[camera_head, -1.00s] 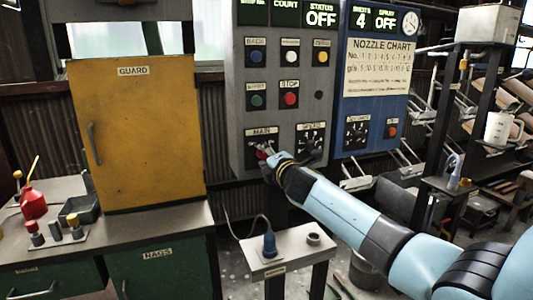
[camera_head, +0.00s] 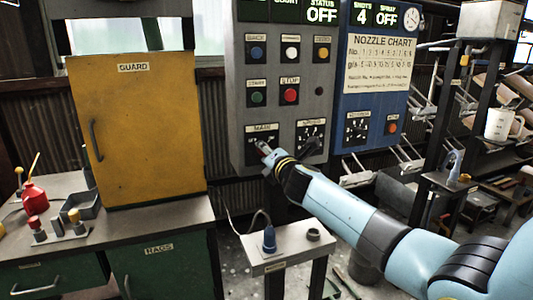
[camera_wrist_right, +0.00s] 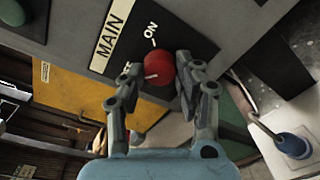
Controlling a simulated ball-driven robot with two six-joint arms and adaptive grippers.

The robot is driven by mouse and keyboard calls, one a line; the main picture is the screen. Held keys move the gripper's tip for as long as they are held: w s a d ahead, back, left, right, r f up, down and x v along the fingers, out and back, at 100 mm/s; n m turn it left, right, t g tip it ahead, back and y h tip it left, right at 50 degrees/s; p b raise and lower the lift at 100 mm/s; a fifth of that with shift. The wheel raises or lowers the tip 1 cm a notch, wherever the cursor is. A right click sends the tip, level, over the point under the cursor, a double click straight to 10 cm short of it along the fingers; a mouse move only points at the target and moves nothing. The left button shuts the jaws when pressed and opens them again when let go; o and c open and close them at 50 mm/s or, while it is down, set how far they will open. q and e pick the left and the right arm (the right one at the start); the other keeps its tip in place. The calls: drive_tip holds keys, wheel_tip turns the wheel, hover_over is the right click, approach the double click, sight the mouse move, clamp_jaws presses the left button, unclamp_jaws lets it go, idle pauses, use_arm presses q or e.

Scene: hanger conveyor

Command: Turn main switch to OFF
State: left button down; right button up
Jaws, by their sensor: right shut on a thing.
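The main switch is a red round knob (camera_wrist_right: 160,68) on a dark plate labelled MAIN (camera_head: 262,128), low on the grey control panel (camera_head: 238,100). In the right wrist view, my right gripper (camera_wrist_right: 158,78) has one finger on each side of the knob and is shut on it. A white mark on the knob points toward the left, away from the ON label (camera_wrist_right: 151,30). A second label left of the knob is mostly hidden by a finger. In the head view, the gripper (camera_head: 263,148) covers most of the knob. My left gripper is not in view.
A speed dial (camera_head: 311,135) sits right of the switch, with several push buttons above. A blue nozzle panel (camera_head: 374,105) stands to the right. A small stand (camera_head: 285,252) with a blue plug is below my arm. A yellow guard door (camera_head: 135,135) is left.

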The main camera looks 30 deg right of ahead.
drive_tip(key=shift+f, duration=0.15)
drive_tip(key=o, duration=1.1)
drive_tip(key=shift+o, duration=0.2)
drive_tip(key=shift+s, duration=0.15)
drive_tip(key=f+v, duration=0.1)
drive_tip(key=v, duration=1)
drive_tip(key=shift+s+r, duration=0.4)
drive_tip(key=shift+r, duration=0.15)
drive_tip(key=shift+a, duration=0.1)
